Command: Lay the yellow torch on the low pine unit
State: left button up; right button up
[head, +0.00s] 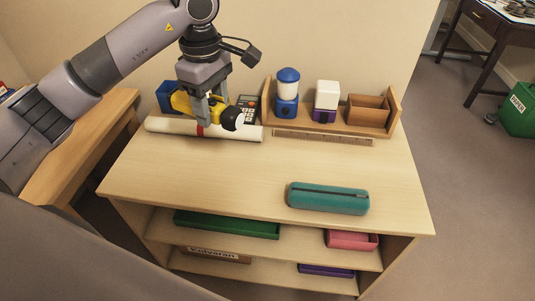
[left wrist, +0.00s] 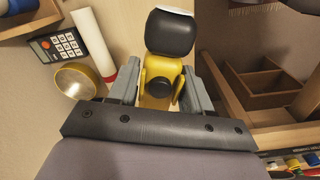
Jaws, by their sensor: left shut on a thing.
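The yellow torch (head: 183,103) has a black head and is held in my left gripper (head: 209,112). In the left wrist view the torch (left wrist: 160,75) sits between the two grey fingers, its black end away from the palm. In the head view the torch is over the back left of the low pine unit (head: 230,175), a pale wooden unit with open shelves. It overlaps the white roll in the picture, and I cannot tell whether it touches anything below. My right gripper is not in view.
On the unit top are a white roll (head: 160,125) with a red band, a calculator (head: 247,104), a ruler (head: 325,137), a wooden rack (head: 390,122) with blue and white containers, and a teal case (head: 328,198). The middle and front left are clear.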

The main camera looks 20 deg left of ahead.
pick_arm(q)
jog(key=n, duration=0.1)
jog(key=a+n, duration=0.1)
jog(key=n+b, duration=0.1)
jog(key=shift+w+a+f+n, duration=0.2)
jog(key=shift+w+a+n, duration=0.05)
jog(key=shift+w+n, duration=0.1)
jog(key=shift+f, duration=0.25)
jog(key=b, duration=0.2)
send_over(221, 178)
notch_tip(221, 178, down, 6)
notch_tip(221, 178, down, 9)
jog(key=shift+d+f+b, duration=0.1)
jog(key=shift+d+b, duration=0.05)
jog(key=shift+b, duration=0.5)
notch_tip(221, 178, down, 4)
jog(key=shift+s+r+b, duration=0.1)
jog(key=shift+b, duration=0.35)
jog(key=shift+f, duration=0.2)
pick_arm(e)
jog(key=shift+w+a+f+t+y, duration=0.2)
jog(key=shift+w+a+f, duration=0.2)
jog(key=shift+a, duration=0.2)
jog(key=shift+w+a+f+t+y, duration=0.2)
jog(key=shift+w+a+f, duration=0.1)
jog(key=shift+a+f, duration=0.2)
